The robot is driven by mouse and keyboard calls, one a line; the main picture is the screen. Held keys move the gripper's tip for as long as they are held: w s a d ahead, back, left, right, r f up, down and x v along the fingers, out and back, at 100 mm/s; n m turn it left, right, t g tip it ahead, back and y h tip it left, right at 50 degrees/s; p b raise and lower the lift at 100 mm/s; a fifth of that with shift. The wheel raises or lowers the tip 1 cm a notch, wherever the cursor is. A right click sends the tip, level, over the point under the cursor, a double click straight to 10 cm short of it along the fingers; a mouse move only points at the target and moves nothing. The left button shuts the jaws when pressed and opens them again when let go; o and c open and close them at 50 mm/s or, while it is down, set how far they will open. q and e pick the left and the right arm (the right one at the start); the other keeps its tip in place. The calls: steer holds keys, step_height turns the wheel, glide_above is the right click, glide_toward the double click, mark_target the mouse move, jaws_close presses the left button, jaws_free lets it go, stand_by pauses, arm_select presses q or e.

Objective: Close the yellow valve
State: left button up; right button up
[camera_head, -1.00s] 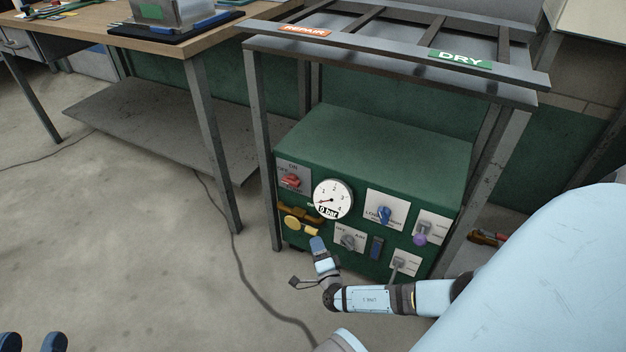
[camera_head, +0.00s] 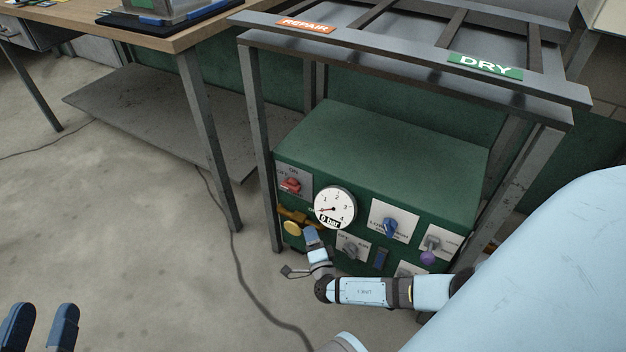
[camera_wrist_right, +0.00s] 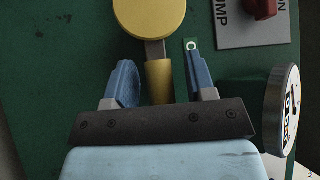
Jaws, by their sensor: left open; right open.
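The yellow valve (camera_head: 291,228) is at the left of the green box's front panel, below the red switch. In the right wrist view it shows a round yellow knob (camera_wrist_right: 150,16) at the top, with a grey stem and a yellow part (camera_wrist_right: 159,82) below it. My right gripper (camera_head: 308,236) is close to the valve. Its blue fingers (camera_wrist_right: 163,78) are open, with the lower yellow part between them in the picture; I cannot tell whether they touch it. My left gripper (camera_head: 40,308) is open and empty at the lower left, over the floor.
The white gauge (camera_head: 335,207) beside the valve reads 0 bar. A red switch (camera_head: 290,186), blue knob (camera_head: 390,229) and purple-tipped lever (camera_head: 428,257) sit on the same panel. The metal rack's legs (camera_head: 259,150) flank the box. Floor is free in front.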

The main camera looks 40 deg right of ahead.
steer(key=shift+w, duration=0.1)
jaws_close()
steer(key=shift+f+m+t+h, duration=0.3)
steer(key=shift+f+m+t, duration=0.1)
steer(key=shift+m, duration=0.2)
jaws_free()
stand_by(0.3)
